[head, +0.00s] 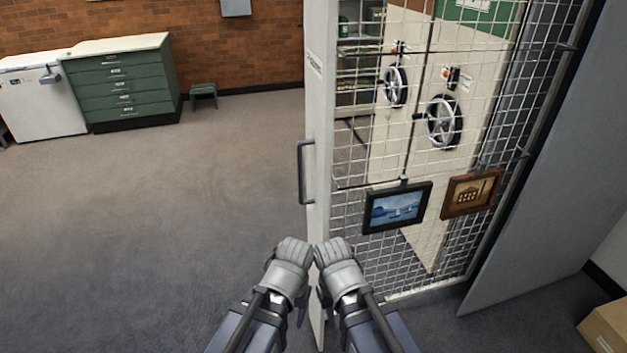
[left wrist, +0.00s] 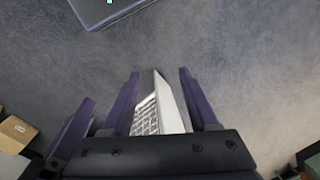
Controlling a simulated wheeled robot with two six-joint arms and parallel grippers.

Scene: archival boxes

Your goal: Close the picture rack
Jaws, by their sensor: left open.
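The picture rack is a wire mesh screen (head: 350,225) with a white front panel (head: 320,120) and a dark bar handle (head: 301,172). It stands out into the room. A seascape picture (head: 397,207) and a brown-framed picture (head: 471,193) hang on the mesh. My left gripper (head: 300,312) is low at the panel's left side, below the handle. In the left wrist view its fingers (left wrist: 159,82) are open, with the white panel edge (left wrist: 172,105) between them and gaps visible. My right gripper (head: 325,303) is low by the panel's mesh side; its jaws are mostly hidden.
A grey panel (head: 560,170) stands right of the rack, with a cardboard box (head: 606,328) at the lower right. Behind the mesh are cream units with handwheels (head: 444,121). Green drawers (head: 118,88) and a stool (head: 203,93) stand far left. The carpet left is clear.

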